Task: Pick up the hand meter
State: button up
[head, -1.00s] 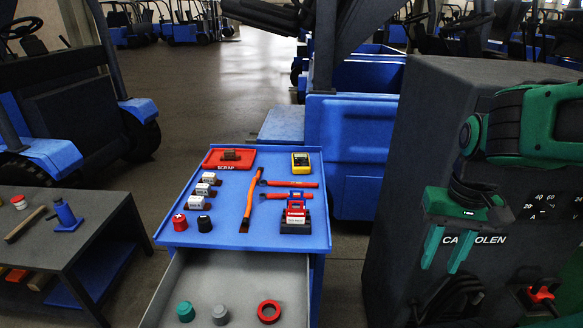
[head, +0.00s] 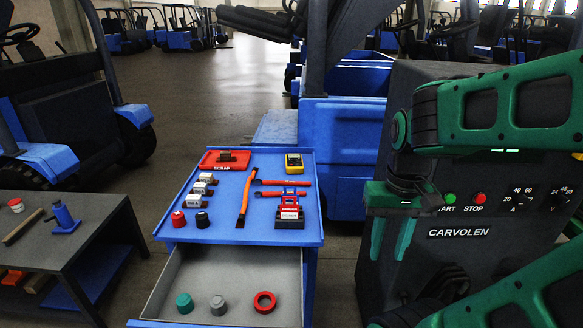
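The hand meter (head: 293,163) is small and yellow with a dark face. It lies near the far right corner of the blue cart top (head: 228,228) in the head view. My gripper (head: 388,258) hangs with its green fingers pointing down, to the right of the cart and in front of the dark Carvolen machine. Its fingers are apart with nothing between them, and it is clear of the meter.
Red-handled tools (head: 283,182), an orange-handled hammer (head: 245,198), a red scrap tray (head: 224,168) and a red block (head: 290,208) share the cart top. The open drawer (head: 240,275) below holds round caps. The Carvolen machine (head: 470,270) stands at the right.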

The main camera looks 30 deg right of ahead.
aim_at(294, 165)
jog(key=k, duration=1.15)
jog(key=z, duration=0.4)
jog(key=i, duration=1)
